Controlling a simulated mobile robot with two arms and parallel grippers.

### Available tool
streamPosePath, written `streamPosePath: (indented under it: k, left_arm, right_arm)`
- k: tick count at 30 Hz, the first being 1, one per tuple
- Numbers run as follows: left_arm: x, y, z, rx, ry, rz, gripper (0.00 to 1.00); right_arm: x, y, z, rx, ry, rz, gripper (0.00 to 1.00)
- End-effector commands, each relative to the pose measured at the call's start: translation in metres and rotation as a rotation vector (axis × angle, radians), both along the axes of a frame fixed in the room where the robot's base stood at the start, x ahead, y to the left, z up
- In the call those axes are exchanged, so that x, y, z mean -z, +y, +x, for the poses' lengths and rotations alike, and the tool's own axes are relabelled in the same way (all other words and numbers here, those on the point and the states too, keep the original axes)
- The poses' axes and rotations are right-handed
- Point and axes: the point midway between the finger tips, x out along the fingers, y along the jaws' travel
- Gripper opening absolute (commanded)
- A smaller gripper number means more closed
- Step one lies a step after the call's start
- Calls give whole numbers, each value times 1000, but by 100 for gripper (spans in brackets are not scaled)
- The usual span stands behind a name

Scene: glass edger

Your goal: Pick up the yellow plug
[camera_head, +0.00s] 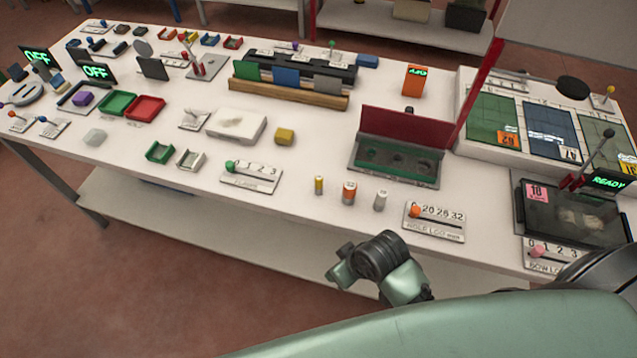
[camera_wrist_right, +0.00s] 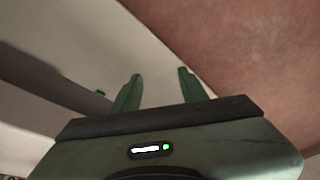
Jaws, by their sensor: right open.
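The yellow plug (camera_head: 319,185) is a small upright yellow cylinder near the front edge of the white table. It stands left of an orange-and-white cylinder (camera_head: 349,193) and a pale grey cylinder (camera_head: 380,200). My right gripper (camera_head: 338,275) appears in front of the table's front edge, below and apart from the plug in the head view. In the right wrist view my right gripper (camera_wrist_right: 159,78) has its two green fingers apart with nothing between them. The plug does not show in the wrist view. My left gripper is in neither view.
A slider plate (camera_head: 252,176) stands left of the plug, and another slider plate (camera_head: 434,222) stands to the right. A red-backed fixture (camera_head: 395,178) stands behind the cylinders. A yellow block (camera_head: 285,136) lies farther back. A lower shelf (camera_head: 200,220) runs beneath the table.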

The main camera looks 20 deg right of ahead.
Motion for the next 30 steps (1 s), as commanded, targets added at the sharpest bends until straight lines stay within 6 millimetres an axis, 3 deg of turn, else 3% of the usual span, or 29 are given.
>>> streamPosePath:
  k: [9, 16, 20, 24, 30]
  left_arm:
    - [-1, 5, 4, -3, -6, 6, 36]
    - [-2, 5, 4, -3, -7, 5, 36]
    - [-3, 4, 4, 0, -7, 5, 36]
    - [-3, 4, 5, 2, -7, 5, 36]
    - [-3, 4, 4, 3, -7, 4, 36]
  right_arm:
    - [-48, 71, 62, -386, -78, 48, 43]
    - [-89, 103, 103, -803, -100, -23, 43]
    - [-110, 96, 123, -1018, -72, -107, 43]
    - [-139, 66, 148, -1204, -4, -219, 43]
    - [-177, 19, 172, -1335, 98, -317, 43]
